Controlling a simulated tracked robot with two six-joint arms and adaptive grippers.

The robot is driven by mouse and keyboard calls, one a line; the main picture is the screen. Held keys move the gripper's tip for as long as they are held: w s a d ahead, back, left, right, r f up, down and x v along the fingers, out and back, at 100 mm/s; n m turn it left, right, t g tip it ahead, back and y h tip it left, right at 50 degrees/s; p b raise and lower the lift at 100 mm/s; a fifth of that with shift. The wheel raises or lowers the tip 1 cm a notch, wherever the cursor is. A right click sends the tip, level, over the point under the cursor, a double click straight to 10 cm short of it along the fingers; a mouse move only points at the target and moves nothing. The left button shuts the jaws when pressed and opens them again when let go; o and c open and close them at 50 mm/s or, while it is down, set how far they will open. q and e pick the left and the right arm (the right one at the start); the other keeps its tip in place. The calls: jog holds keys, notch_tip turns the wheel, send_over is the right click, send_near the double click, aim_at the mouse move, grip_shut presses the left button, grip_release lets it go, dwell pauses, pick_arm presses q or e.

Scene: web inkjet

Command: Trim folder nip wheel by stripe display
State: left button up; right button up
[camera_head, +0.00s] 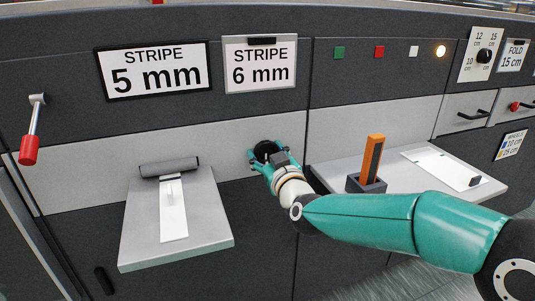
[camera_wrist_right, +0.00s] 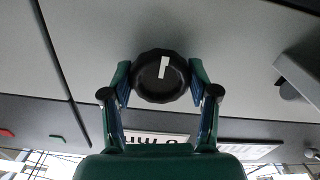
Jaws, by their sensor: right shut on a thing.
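The nip wheel is a round black ribbed knob (camera_wrist_right: 152,88) with a white mark, set on the grey panel. My right gripper (camera_wrist_right: 159,78) is shut on it, one finger on each side. In the head view my right gripper (camera_head: 267,152) covers most of the knob, and the arm comes in from the right. The stripe display (camera_head: 153,72) reads "STRIPE 5 mm" in a black frame. Beside it a clipped card (camera_head: 260,70) reads "STRIPE 6 mm". My left gripper is not in view.
A grey shelf (camera_head: 135,235) with a roller (camera_head: 169,167) and a white strip (camera_head: 173,222) juts out at left. A red-handled lever (camera_head: 32,135) is at far left. An orange tool (camera_head: 373,157) stands in a dark holder on the right shelf. The rightmost lamp (camera_head: 440,51) is lit.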

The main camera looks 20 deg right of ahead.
jog(key=m+b, duration=0.3)
jog(key=m, duration=0.1)
jog(key=shift+f, duration=0.15)
jog(key=shift+m+b, duration=1.5)
jog(key=shift+m, duration=0.9)
jog(key=o, duration=1.2)
jog(key=shift+c, duration=0.2)
jog(key=s, duration=1.2)
jog(key=shift+d, duration=0.25)
